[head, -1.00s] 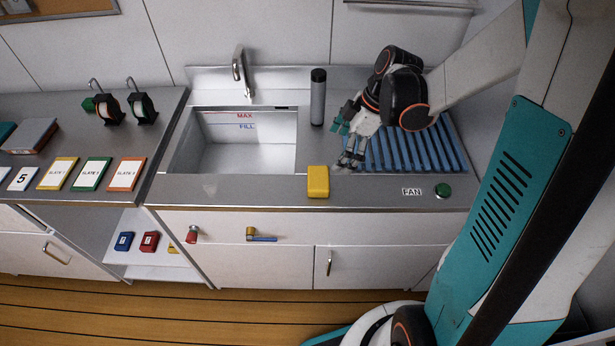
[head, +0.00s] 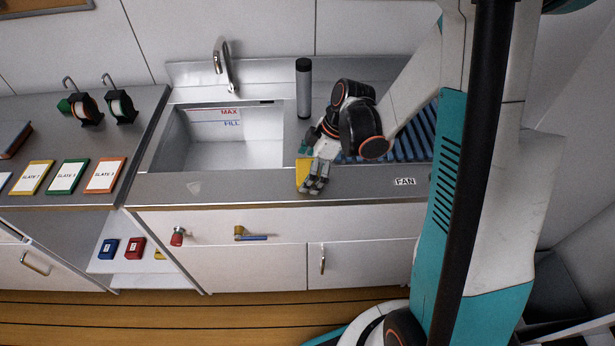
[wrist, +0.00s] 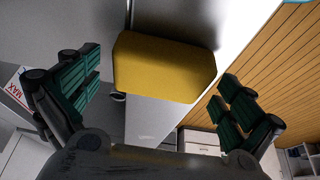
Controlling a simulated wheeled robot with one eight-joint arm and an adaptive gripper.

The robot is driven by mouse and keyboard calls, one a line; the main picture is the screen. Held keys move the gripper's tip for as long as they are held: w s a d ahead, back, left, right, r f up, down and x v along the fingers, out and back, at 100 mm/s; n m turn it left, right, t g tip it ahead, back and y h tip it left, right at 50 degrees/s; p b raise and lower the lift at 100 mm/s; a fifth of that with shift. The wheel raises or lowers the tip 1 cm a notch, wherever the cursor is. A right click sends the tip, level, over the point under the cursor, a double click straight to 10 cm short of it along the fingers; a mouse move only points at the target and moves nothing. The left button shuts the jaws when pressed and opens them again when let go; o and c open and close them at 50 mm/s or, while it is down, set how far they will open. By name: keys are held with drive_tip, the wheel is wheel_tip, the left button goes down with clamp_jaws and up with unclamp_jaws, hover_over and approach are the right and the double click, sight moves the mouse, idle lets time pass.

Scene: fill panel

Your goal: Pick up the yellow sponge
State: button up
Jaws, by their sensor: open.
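The yellow sponge (head: 302,174) lies on the steel counter just right of the sink's front corner. In the head view it is partly hidden behind my gripper (head: 312,168). In the wrist view the sponge (wrist: 165,68) is at the upper middle, between the two green-padded fingers of my gripper (wrist: 158,95). The fingers are open and spread to either side, with a visible gap between each finger and the sponge.
The sink (head: 235,145) is left of the gripper, with a tap (head: 222,65) behind it. A grey cylinder (head: 303,90) stands behind my gripper. A blue ribbed rack (head: 412,140) is to the right. The counter's front edge is close to the sponge.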

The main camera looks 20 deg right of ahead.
sight(307, 170)
drive_tip(key=c, duration=1)
drive_tip(key=shift+r, duration=0.1)
wheel_tip(307, 170, up, 20)
drive_tip(key=p, duration=0.7)
